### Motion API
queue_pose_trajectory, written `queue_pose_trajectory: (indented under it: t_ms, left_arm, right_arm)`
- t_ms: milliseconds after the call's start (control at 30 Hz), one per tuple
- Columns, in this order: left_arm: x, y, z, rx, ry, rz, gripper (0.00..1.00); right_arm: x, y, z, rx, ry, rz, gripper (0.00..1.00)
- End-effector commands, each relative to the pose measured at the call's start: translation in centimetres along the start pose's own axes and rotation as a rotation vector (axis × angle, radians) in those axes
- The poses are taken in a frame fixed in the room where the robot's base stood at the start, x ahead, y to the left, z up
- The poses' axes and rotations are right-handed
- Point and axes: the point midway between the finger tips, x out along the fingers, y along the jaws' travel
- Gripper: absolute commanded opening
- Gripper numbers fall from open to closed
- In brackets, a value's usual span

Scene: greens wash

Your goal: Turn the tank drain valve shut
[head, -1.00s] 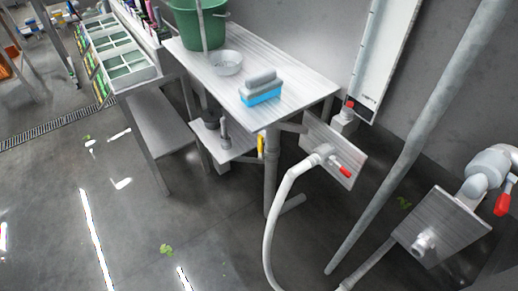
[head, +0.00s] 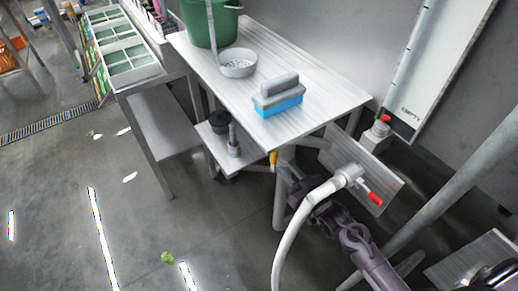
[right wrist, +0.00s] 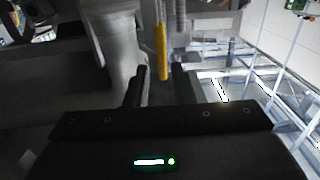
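A yellow valve handle (head: 273,158) hangs under the steel table beside a grey pipe; I take it for the drain valve's handle. In the right wrist view the yellow handle (right wrist: 161,52) points up and down, in line with the gap between my fingers. My right gripper (head: 288,174) reaches in from the lower right behind the white hose, close to the handle. In the right wrist view my right gripper (right wrist: 158,84) is open, its two dark fingers apart. The handle's lower end shows near the fingertips; I cannot tell whether they touch. My left gripper is not in view.
A red-handled valve (head: 374,199) on a metal plate feeds a white hose (head: 289,232), which crosses in front of my right arm. A blue-and-grey brush (head: 278,97), a bowl (head: 238,64) and a green bucket (head: 212,22) stand on the table (head: 335,85). The floor at left is mostly clear.

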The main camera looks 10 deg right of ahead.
Motion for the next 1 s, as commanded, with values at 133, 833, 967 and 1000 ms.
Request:
queue_pose_trajectory:
  t_ms: [133, 833, 967, 1000]
  left_arm:
    - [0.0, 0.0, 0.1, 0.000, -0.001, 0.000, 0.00]
    - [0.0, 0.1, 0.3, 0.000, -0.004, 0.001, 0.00]
    - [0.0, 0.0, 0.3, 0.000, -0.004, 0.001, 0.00]
    - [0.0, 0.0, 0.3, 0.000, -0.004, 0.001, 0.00]
  right_arm:
    - [1.4, 0.0, -0.7, -0.001, 0.017, -0.005, 0.22]
    - [7.9, -0.1, -0.6, -0.002, 0.011, -0.003, 0.22]
    - [7.8, -0.1, -0.6, -0.002, 0.011, -0.003, 0.15]
    - [7.8, -0.1, -0.6, -0.002, 0.011, -0.003, 0.10]
